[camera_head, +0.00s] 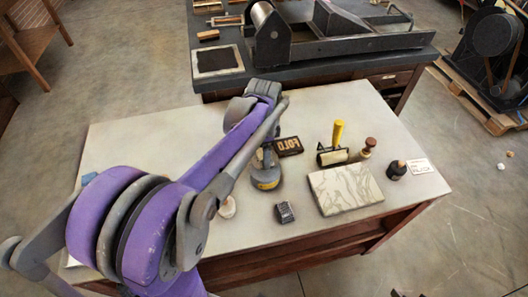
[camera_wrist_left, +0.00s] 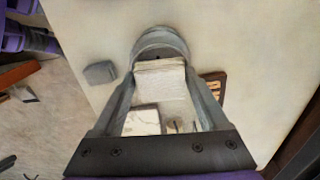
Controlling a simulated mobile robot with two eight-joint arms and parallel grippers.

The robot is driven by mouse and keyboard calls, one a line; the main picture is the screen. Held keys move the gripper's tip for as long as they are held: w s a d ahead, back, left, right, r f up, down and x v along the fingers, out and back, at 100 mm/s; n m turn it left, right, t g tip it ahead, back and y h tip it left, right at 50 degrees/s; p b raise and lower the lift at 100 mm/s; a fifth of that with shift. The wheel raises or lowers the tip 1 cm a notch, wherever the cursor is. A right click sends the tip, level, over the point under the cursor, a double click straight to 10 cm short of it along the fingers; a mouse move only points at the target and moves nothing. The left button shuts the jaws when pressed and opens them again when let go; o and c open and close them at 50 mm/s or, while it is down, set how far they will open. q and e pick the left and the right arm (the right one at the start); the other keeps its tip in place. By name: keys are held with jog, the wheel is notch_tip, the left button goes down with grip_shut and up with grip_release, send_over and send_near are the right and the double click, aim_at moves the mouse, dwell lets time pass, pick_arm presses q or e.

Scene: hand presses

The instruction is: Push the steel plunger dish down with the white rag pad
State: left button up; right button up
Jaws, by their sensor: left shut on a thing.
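In the left wrist view my left gripper (camera_wrist_left: 160,82) is shut on the white rag pad (camera_wrist_left: 160,80), a pale folded block between the fingertips. The steel plunger dish (camera_wrist_left: 159,37) shows as a grey rim just beyond the pad. Pad and dish overlap in this view; I cannot tell whether they touch. The arm largely hides the pad in the head view. My right gripper is out of view.
A FOLD block (camera_head: 288,146) lies just behind the can, and a small dark box (camera_head: 285,212) stands in front. The table's left side (camera_head: 130,145) is mostly clear.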

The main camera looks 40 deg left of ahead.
pick_arm(q)
jog(key=shift+f+b, duration=0.35)
jog(key=shift+f, duration=0.3)
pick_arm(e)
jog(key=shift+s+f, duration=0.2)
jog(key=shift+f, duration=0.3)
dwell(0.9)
pick_arm(q)
jog(key=shift+r, duration=0.15)
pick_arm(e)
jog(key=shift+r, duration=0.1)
pick_arm(q)
jog(key=shift+r+p, duration=1.9)
jog(key=shift+r, duration=1.55)
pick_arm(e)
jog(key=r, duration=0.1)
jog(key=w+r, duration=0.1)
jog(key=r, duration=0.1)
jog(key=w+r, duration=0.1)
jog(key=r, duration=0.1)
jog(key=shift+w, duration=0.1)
pick_arm(q)
jog(key=shift+f, duration=0.1)
